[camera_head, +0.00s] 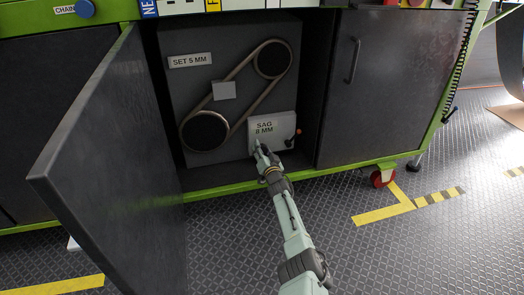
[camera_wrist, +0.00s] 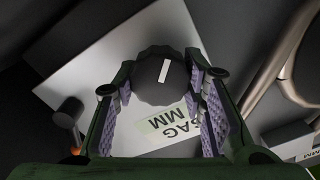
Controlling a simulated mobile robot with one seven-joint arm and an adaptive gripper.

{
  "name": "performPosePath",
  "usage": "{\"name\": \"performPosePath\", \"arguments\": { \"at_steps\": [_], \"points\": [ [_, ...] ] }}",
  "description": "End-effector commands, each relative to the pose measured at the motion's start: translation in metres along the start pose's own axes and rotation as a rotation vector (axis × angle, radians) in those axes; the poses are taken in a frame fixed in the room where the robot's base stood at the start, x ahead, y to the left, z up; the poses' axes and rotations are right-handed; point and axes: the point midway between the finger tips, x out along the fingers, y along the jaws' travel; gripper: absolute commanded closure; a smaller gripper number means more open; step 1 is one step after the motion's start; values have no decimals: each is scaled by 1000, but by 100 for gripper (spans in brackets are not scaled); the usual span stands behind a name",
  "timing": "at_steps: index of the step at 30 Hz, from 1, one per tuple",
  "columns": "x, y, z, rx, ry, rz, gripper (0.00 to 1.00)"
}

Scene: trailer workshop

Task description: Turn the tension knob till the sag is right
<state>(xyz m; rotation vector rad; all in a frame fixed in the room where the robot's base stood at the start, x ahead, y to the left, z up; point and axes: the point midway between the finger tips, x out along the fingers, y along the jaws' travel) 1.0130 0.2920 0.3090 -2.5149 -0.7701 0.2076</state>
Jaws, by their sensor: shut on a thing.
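The tension knob (camera_wrist: 160,82) is dark and round with a white mark on its face. It sits on a pale panel (camera_head: 285,124) inside the open cabinet. My gripper (camera_head: 257,147) reaches the lower left of that panel and is shut on the knob; in the wrist view its purple padded fingers (camera_wrist: 161,92) stand on both sides of it. The sag label (camera_head: 264,127) appears to read "SAG 8 MM", and a plate (camera_head: 190,60) reads "SET 5 MM". The belt (camera_head: 233,75) runs around an upper pulley (camera_head: 272,60) and a lower pulley (camera_head: 205,131).
A small dark lever with a red tip (camera_head: 297,133) stands to the right of the gripper. The open cabinet door (camera_head: 110,160) stands on the left. The right door (camera_head: 385,85) is closed. A green sill (camera_head: 225,188) runs below the opening.

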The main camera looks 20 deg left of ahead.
Motion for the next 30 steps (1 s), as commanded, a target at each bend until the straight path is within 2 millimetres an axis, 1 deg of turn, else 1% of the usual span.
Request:
{"name": "performPosePath", "arguments": {
  "at_steps": [9, 15, 24, 30],
  "points": [
    [0, 2, 1, 295, 1, -1, 90],
    [0, 3, 1, 456, 0, 0, 90],
    [0, 4, 2, 617, 0, 1, 90],
    [0, 3, 1, 665, 0, 1, 90]
  ]
}}
